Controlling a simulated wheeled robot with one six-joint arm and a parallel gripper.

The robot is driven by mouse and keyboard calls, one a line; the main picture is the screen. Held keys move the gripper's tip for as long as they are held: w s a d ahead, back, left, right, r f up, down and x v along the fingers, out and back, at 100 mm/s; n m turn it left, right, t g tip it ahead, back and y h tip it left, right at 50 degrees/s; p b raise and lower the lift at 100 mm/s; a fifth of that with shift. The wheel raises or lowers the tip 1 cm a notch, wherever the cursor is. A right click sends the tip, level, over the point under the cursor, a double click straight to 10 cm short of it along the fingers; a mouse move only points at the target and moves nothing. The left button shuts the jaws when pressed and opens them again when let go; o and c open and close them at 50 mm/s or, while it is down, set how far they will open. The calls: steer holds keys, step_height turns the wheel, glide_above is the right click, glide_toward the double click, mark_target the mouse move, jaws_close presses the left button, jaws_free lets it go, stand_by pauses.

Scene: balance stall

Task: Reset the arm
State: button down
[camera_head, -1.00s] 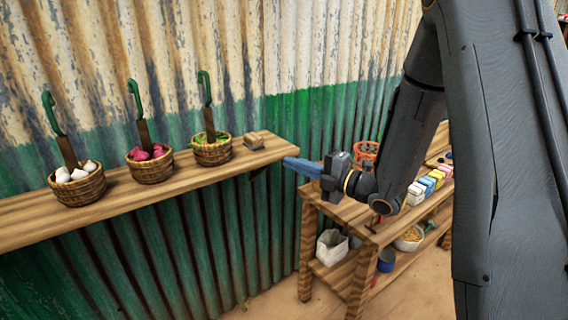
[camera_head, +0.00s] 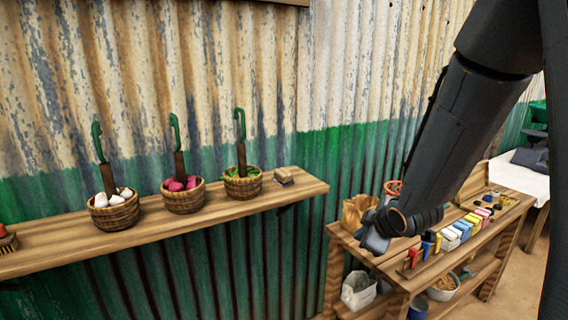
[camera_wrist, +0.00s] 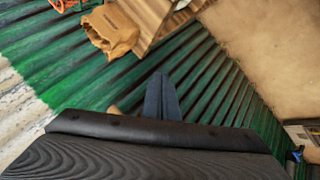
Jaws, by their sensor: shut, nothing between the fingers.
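My gripper (camera_head: 374,240) hangs over the near left end of the wooden workbench in the head view, close to a brown paper bag. In the wrist view its dark blue fingers (camera_wrist: 162,97) are together with nothing between them. My dark grey arm reaches down from the upper right of the head view. The paper bag (camera_wrist: 110,30) also shows at the top of the wrist view, beyond the fingertips and apart from them.
The workbench (camera_head: 436,262) carries several coloured blocks in a row. A wall shelf (camera_head: 240,208) holds three baskets, the nearest to the bench being the green-filled basket (camera_head: 243,188). A corrugated wall (camera_head: 340,165) stands behind.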

steer(key=s+a+f+m+g+h, duration=0.1)
steer(key=s+m+g, duration=0.8)
steer(key=s, duration=1.5)
steer(key=a+m, duration=0.1)
steer(key=m, duration=0.2)
steer(key=shift+s, duration=0.2)
steer(key=shift+d, duration=0.1)
